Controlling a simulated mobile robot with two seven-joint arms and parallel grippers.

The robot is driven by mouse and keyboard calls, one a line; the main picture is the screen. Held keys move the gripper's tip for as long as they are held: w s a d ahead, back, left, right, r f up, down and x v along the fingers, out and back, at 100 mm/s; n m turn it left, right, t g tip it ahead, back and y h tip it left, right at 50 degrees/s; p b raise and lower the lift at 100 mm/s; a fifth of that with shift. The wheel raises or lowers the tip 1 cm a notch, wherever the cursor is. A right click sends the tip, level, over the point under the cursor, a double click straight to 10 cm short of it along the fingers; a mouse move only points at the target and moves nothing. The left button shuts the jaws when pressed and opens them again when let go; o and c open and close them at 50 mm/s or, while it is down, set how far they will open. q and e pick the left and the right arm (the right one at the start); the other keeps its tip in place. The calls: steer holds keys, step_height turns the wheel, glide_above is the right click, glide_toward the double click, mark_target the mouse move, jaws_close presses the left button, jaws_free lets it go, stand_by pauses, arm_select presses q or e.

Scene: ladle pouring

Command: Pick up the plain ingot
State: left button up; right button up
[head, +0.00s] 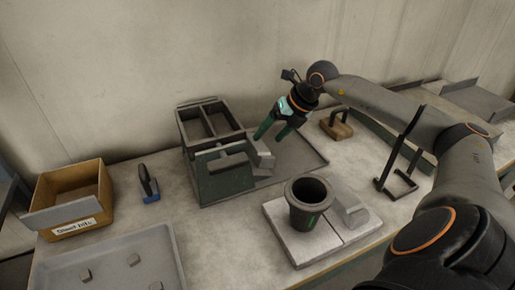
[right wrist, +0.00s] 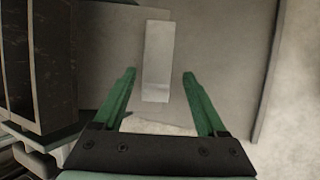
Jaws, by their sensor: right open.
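A plain grey ingot (head: 263,156) lies on the grey tray (head: 305,158), close to the right side of the dark mould box (head: 222,180). In the right wrist view the ingot (right wrist: 158,55) is a pale, smooth long block, seen between and beyond my fingertips. My right gripper (head: 271,132) has green fingers, points down and is open and empty above the ingot. The gripper also shows in the right wrist view (right wrist: 158,76), with its fingers spread to either side of the ingot's near end. My left gripper is not in view.
A dark crucible (head: 308,203) stands on pale slabs (head: 290,247) in front, beside a grey block (head: 349,208). A wooden-based handled tool (head: 336,126) and a dark stand (head: 397,180) are at right. A cardboard box (head: 92,195), brush (head: 149,186) and tray (head: 105,258) are at left.

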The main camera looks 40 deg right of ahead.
mark_target(260, 145)
steer(key=x, duration=0.5)
steer(key=shift+w+a+p, duration=0.1)
steer(key=shift+w+p, duration=0.05)
steer(key=shift+p, duration=0.2)
jaws_close()
steer(key=shift+r, duration=0.15)
stand_by(0.4)
